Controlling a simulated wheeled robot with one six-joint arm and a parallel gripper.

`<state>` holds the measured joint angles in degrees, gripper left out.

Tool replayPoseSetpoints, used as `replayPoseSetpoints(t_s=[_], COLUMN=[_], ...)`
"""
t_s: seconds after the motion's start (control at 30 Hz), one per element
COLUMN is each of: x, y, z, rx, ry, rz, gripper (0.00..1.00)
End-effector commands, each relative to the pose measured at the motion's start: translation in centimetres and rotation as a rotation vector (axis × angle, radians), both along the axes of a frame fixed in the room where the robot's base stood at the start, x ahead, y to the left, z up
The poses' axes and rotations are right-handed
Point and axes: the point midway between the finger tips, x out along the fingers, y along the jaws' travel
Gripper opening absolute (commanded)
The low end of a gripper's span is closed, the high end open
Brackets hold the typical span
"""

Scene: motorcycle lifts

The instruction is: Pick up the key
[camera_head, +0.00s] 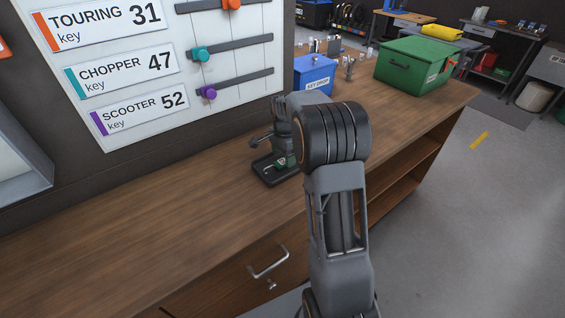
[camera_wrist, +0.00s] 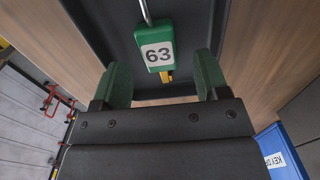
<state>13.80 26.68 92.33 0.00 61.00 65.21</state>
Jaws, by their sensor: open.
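The key's green tag (camera_wrist: 155,47), marked 63, lies in a dark tray (camera_wrist: 100,18) in the wrist view. A thin metal piece (camera_wrist: 146,12) shows at its upper end and a small yellow part (camera_wrist: 167,76) at its lower end. My gripper (camera_wrist: 161,66) is open, its two green-padded fingers on either side of the tag's lower end, with gaps between. In the head view the tray (camera_head: 264,173) sits on the wooden bench with a bit of green tag (camera_head: 282,164) showing; my arm hides part of this area.
A blue key drop box (camera_head: 314,75) and a green toolbox (camera_head: 408,67) stand farther along the bench (camera_head: 140,225). A wall board (camera_head: 130,62) lists keys, with coloured sliders. The near bench top is clear.

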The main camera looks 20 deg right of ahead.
Motion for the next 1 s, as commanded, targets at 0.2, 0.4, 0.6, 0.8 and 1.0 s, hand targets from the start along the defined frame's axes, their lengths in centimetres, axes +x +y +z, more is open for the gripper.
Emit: replayPoseSetpoints(t_s=[0.2,0.4,0.6,0.8,1.0], x=[0.0,0.0,0.0,0.0,0.0], y=[0.0,0.0,0.0,0.0,0.0], z=[-1.9,-2.0,-2.0,-2.0,-2.0], rx=[0.000,0.000,0.000,0.000,0.000], ry=[0.001,0.000,0.000,0.000,0.000], rz=[0.001,0.001,0.001,0.001,0.001], gripper=[0.68,0.68,0.56,0.36,0.17])
